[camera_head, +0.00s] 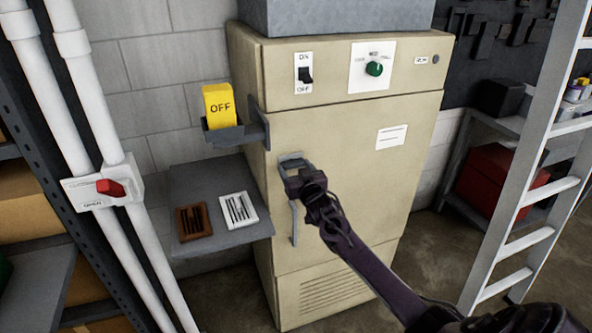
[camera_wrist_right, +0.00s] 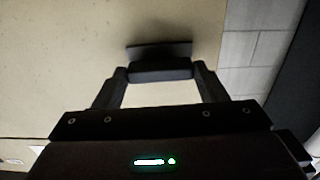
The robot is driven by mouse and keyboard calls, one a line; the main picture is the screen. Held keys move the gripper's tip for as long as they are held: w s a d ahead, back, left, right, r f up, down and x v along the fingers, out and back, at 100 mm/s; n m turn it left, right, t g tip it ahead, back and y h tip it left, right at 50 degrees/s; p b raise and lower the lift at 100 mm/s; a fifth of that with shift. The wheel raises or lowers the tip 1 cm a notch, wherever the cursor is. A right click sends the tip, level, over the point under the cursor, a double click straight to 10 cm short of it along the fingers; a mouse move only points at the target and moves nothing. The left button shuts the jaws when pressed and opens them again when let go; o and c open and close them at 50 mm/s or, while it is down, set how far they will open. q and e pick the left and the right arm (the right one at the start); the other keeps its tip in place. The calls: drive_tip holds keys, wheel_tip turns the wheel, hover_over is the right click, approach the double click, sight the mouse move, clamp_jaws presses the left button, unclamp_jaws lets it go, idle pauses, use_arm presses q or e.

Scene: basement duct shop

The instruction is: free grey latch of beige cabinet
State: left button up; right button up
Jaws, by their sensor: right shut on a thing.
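The beige cabinet (camera_head: 350,130) stands upright in the middle of the head view, its door closed as far as I can see. The grey latch (camera_head: 291,160) is on the left part of the door front. It also shows as a dark grey bar in the right wrist view (camera_wrist_right: 160,51). My right gripper (camera_head: 300,179) is at the latch, its fingers (camera_wrist_right: 160,74) shut on it. The fingers hide part of the latch. A grey upright handle (camera_head: 294,222) shows just below. My left gripper is not in view.
A grey shelf (camera_head: 188,186) on the cabinet's left carries a brown and a white slotted plate. A yellow OFF block (camera_head: 219,103) sits in a grey holder above. White pipes (camera_head: 92,110) stand left; a white ladder (camera_head: 540,150) stands right.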

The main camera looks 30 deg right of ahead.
drive_tip(key=n+b, duration=0.1)
drive_tip(key=n, duration=0.4)
drive_tip(key=n+b, duration=0.1)
drive_tip(key=n, duration=0.3)
drive_tip(key=shift+b, duration=0.3)
drive_tip(key=n+b, duration=0.1)
drive_tip(key=n, duration=0.3)
drive_tip(key=shift+n, duration=0.4)
drive_tip(key=shift+n+b, duration=0.75)
drive_tip(key=shift+n, duration=1.15)
drive_tip(key=o, duration=1)
